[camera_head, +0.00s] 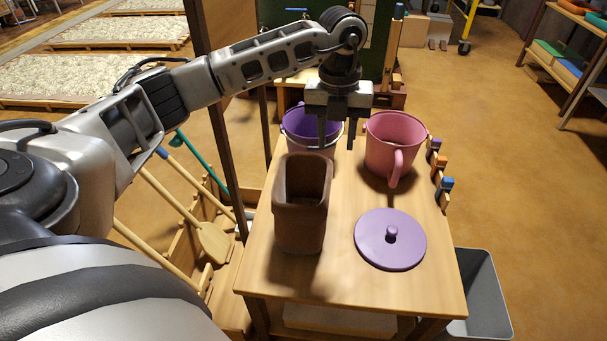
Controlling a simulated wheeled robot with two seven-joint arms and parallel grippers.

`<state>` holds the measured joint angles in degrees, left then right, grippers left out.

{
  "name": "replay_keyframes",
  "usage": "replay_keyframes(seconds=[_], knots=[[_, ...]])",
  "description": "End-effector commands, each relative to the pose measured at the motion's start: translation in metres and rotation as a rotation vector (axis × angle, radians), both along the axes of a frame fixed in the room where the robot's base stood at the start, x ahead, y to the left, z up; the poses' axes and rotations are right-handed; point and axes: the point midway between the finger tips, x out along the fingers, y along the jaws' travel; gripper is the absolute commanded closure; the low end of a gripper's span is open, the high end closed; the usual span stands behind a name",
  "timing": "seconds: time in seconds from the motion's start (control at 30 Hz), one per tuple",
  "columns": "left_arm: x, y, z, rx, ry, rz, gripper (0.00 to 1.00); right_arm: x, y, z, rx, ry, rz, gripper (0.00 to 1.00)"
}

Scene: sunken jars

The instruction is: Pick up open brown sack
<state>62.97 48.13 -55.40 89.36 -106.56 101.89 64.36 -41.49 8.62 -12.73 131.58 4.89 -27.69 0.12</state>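The open brown sack (301,225) stands upright on the near left part of the wooden table. It is a tall, box-like brown container with an open top. My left gripper (337,146) points down, with its two dark fingers apart and nothing seen between them. In the picture it is just above and to the right of the sack's far rim, in front of the purple bucket. I cannot tell its exact height above the table. My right gripper is not in view.
A purple bucket (296,133) stands behind the sack. A pink pot with a handle (393,143) stands at the far right, and a flat purple lid (376,246) lies at the near right of the wooden table (340,275). Coloured pegs (440,172) line the right edge.

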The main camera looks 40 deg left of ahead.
Motion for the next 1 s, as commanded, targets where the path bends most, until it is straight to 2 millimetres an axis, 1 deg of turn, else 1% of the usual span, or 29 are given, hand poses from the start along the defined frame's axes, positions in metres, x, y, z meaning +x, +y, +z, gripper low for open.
replay_keyframes(seconds=[0.03, 0.07, 0.13, 0.4, 0.5, 0.6, 0.77, 1.0], knots=[[0.001, 0.007, 0.0, 0.025, 0.0, 0.017, 0.63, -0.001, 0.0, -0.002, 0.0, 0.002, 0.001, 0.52], [0.001, 0.01, -0.002, 0.034, 0.0, 0.024, 0.63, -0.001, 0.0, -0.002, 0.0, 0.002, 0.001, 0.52], [0.001, 0.012, -0.012, 0.042, 0.004, 0.029, 0.63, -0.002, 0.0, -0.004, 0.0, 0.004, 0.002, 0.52], [0.0, 0.01, -0.07, 0.038, 0.003, 0.025, 0.63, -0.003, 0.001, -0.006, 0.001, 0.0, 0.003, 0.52], [0.0, 0.01, -0.087, 0.036, 0.002, 0.023, 0.63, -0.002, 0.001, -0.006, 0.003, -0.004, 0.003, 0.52], [0.001, 0.01, -0.098, 0.036, 0.001, 0.023, 0.63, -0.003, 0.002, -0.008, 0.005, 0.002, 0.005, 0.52], [0.0, 0.01, -0.106, 0.036, 0.001, 0.022, 0.63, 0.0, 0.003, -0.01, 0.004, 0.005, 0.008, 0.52], [-0.002, 0.013, -0.142, 0.035, 0.002, 0.022, 0.63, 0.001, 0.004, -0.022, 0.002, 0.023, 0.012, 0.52]])
